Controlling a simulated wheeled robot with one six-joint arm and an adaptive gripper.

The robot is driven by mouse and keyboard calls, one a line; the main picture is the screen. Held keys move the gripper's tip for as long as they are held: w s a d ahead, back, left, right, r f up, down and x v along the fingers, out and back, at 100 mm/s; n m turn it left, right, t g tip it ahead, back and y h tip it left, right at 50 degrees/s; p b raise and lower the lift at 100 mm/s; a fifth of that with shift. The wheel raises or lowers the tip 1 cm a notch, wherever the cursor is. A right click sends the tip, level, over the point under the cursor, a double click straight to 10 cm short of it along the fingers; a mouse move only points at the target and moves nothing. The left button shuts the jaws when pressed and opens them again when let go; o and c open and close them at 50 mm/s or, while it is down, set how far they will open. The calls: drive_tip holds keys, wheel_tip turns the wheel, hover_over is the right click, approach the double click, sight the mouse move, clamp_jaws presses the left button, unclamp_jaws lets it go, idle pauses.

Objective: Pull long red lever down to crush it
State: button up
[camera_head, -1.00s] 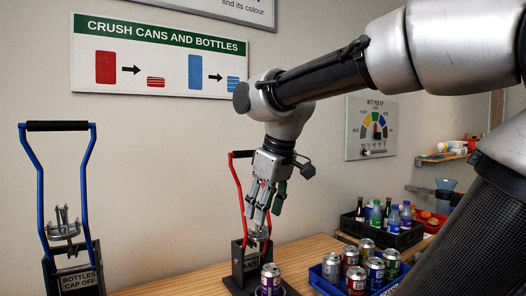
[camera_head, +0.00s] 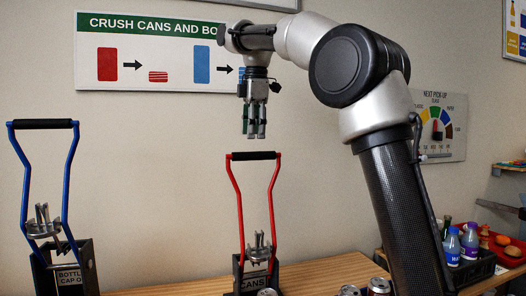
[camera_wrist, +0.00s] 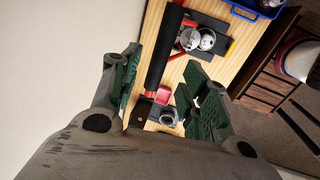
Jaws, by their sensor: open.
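The long red lever (camera_head: 237,200) stands upright on the cans crusher (camera_head: 257,278), with a black grip bar (camera_head: 253,156) across its top. My gripper (camera_head: 255,136) points down just above this bar, open and empty, apart from it in the head view. In the wrist view, the black bar (camera_wrist: 165,45) runs between and beyond the open fingers (camera_wrist: 160,100). A can top (camera_head: 268,293) shows at the bottom edge in front of the crusher; a can top (camera_wrist: 207,39) also shows in the wrist view. Whether it sits fully in the crusher is unclear.
A blue-levered bottle crusher (camera_head: 68,270) stands at the left. Other cans (camera_head: 378,286) show at the lower edge, right of the red crusher. A black crate of bottles (camera_head: 472,268) is at the right. The wall behind carries a crushing sign (camera_head: 150,84).

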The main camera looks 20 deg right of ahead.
drive_tip(key=f, duration=0.3)
drive_tip(key=w+f, duration=0.1)
drive_tip(key=f, duration=0.2)
drive_tip(key=shift+w+f, duration=0.15)
drive_tip(key=shift+f, duration=0.25)
clamp_jaws()
